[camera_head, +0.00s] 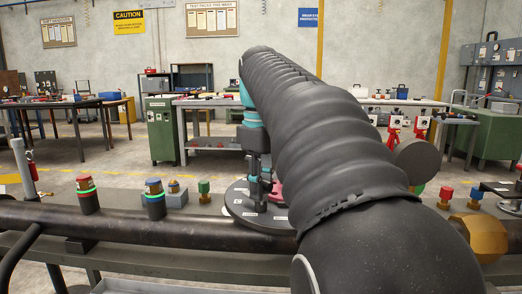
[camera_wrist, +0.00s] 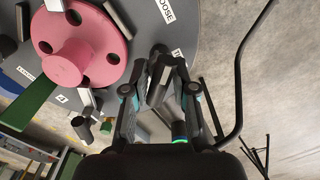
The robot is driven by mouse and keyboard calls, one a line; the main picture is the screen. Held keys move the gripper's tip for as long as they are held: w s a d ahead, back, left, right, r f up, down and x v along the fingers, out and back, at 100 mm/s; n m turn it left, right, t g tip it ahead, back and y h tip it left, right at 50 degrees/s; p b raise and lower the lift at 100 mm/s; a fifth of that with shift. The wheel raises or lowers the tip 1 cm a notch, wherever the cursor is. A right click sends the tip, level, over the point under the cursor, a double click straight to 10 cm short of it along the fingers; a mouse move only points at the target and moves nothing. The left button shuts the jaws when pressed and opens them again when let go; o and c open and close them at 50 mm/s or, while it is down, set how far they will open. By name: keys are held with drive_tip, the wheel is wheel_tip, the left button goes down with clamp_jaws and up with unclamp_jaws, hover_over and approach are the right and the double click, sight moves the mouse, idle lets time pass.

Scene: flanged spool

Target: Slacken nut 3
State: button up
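A round dark plate (camera_head: 238,212) with white labels lies on the bench. In the wrist view the plate (camera_wrist: 215,30) carries a pink flanged spool (camera_wrist: 92,48) with round holes, and labels reading "LOOSE" and "4". My gripper (camera_wrist: 160,78) is at the plate's edge, beside the spool, with a dark grey cylindrical piece (camera_wrist: 158,88) between its fingers. I cannot tell whether the fingers press on it, nor whether it is nut 3; no "3" is readable. In the head view my gripper (camera_head: 259,190) points down at the plate, and my arm hides much of it.
A dark pipe (camera_head: 140,239) runs along the bench front. Small fittings with coloured caps (camera_head: 155,197) stand left of the plate, and more (camera_head: 446,193) stand right. A large brass hex piece (camera_head: 480,238) is at right. A green bar (camera_wrist: 28,104) lies near the spool.

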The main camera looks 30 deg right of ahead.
drive_tip(key=n, duration=0.2)
drive_tip(key=shift+n, duration=0.4)
drive_tip(key=m, duration=0.2)
drive_tip(key=shift+m, duration=0.4)
drive_tip(key=shift+r, duration=3.45)
